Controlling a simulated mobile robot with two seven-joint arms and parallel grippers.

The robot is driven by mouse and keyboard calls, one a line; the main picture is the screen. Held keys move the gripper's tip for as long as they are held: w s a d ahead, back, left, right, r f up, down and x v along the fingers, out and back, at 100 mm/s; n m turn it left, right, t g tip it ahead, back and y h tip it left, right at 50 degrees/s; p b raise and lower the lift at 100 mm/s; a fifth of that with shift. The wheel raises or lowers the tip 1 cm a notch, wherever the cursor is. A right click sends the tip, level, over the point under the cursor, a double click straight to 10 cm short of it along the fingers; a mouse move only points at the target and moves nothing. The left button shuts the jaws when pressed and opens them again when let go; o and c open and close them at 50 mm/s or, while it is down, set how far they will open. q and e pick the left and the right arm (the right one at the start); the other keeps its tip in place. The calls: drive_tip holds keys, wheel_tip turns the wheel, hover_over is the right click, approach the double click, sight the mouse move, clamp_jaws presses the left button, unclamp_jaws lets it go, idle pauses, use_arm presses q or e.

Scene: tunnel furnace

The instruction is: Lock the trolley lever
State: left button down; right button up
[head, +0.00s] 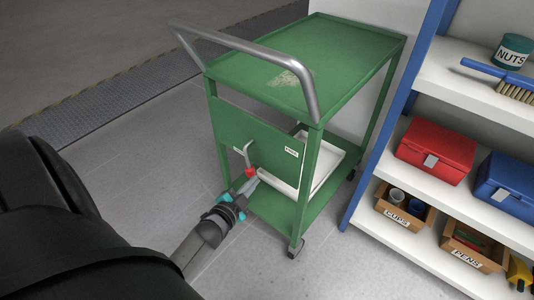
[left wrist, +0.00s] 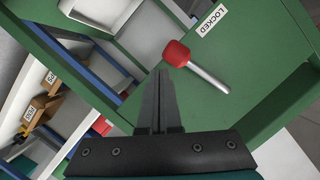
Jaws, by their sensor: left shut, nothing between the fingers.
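The green trolley (head: 300,75) stands in the middle of the head view. Its lever, a grey rod with a red knob (head: 250,172), is on the front panel (head: 228,128) with the knob hanging low. In the left wrist view the red knob (left wrist: 176,54) and rod (left wrist: 208,78) are just beyond my fingertips. A label reading LOCKED (left wrist: 208,18) is on the panel, apart from the knob. My left gripper (head: 250,186) is shut and empty, its tips just below and close to the knob; contact cannot be told. My right gripper is not in view.
A silver handle (head: 310,95) curves over the trolley's near end. A white tray (head: 322,168) sits on the lower part. At right, a blue-and-white shelf (head: 400,145) holds a red toolbox (head: 436,150) and other items. The floor left of the trolley is clear.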

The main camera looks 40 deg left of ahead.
use_arm(q)
drive_tip(key=shift+a+f, duration=0.3)
drive_tip(key=shift+a, duration=0.3)
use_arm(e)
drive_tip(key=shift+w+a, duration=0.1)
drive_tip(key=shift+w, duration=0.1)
use_arm(q)
drive_tip(key=shift+a, duration=0.1)
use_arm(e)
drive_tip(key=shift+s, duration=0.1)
